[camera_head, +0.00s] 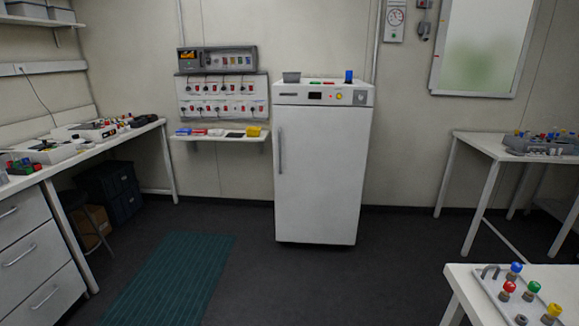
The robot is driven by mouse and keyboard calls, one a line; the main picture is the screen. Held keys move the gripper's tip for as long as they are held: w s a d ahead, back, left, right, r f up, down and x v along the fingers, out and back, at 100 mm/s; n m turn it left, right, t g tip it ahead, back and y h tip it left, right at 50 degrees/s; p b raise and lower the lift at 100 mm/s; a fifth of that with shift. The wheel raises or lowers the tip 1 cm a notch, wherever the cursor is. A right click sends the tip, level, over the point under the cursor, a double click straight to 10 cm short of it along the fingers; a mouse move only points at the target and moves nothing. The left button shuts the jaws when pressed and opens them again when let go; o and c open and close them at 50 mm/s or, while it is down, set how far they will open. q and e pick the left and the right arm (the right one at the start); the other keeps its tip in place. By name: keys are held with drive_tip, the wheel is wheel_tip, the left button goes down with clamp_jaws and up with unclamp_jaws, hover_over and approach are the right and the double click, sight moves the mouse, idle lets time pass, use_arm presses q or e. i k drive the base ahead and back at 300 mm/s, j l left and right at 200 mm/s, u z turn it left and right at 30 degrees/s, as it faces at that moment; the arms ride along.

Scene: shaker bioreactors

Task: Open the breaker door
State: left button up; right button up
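A tall white cabinet (322,170) stands against the back wall, a little right of centre. Its front door is shut flush, with a vertical grey handle (280,150) along the left edge. A control strip with a dark display, an orange-yellow knob and a grey dial runs above the door. A wall panel with rows of red switches (222,98) hangs to its left, under a grey unit with a lit screen (217,59). No separate door shows on this panel. Neither of my grippers is in view.
A narrow shelf (232,137) juts out left of the cabinet. A workbench with drawers (42,262) lines the left side. Tables stand at right (480,143) and lower right (463,281). A green floor mat (170,275) lies front left. The floor before the cabinet is clear.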

sight(226, 59)
drive_tip(key=i+j+u, duration=0.2)
drive_tip(key=i, duration=0.3)
drive_tip(key=i+u, duration=0.15)
drive_tip(key=i, duration=0.3)
drive_tip(key=i+u, duration=0.2)
drive_tip(key=i, duration=0.3)
drive_tip(key=i+l+u, duration=0.15)
drive_tip(key=i, duration=0.3)
drive_tip(key=i+l+u, duration=0.2)
drive_tip(key=i, duration=0.3)
drive_tip(key=i+l+u, duration=0.2)
drive_tip(key=i, duration=0.25)
